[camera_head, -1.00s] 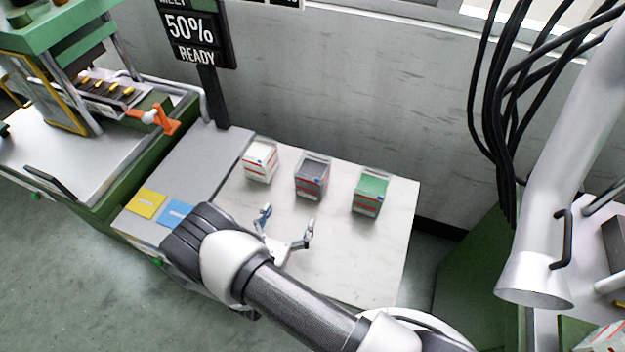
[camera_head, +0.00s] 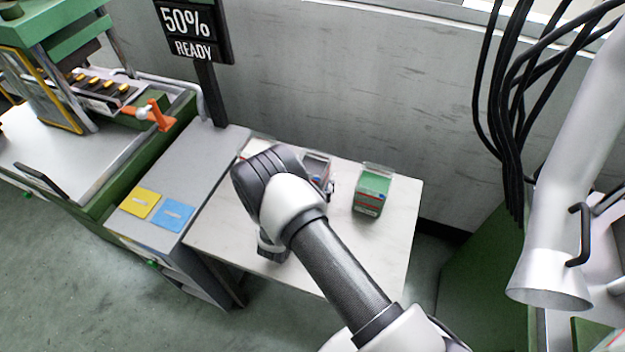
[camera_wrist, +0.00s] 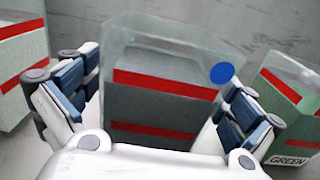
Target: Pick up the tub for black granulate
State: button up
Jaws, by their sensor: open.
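The tub for black granulate (camera_wrist: 165,105) is a clear box with dark grey contents, red stripes and a blue dot, upright in the middle of the wrist view. My gripper (camera_wrist: 160,98) is open, with one finger at the tub's left and one at its right. The tub appears between or just beyond the fingers; I cannot tell how deep they reach. In the head view, only the upper part of this tub (camera_head: 318,163) shows behind my wrist, and most of my gripper is hidden.
A green tub (camera_head: 373,192) stands to the right, close to my right finger in the wrist view (camera_wrist: 288,108). A pale tub (camera_wrist: 22,62) stands to the left. The table's front and right (camera_head: 390,255) are clear. A wall rises behind.

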jog(key=shift+w+d, duration=0.1)
jog(key=shift+w, duration=0.25)
jog(key=c, duration=1.5)
jog(key=shift+c, duration=0.3)
jog(key=shift+r, duration=0.15)
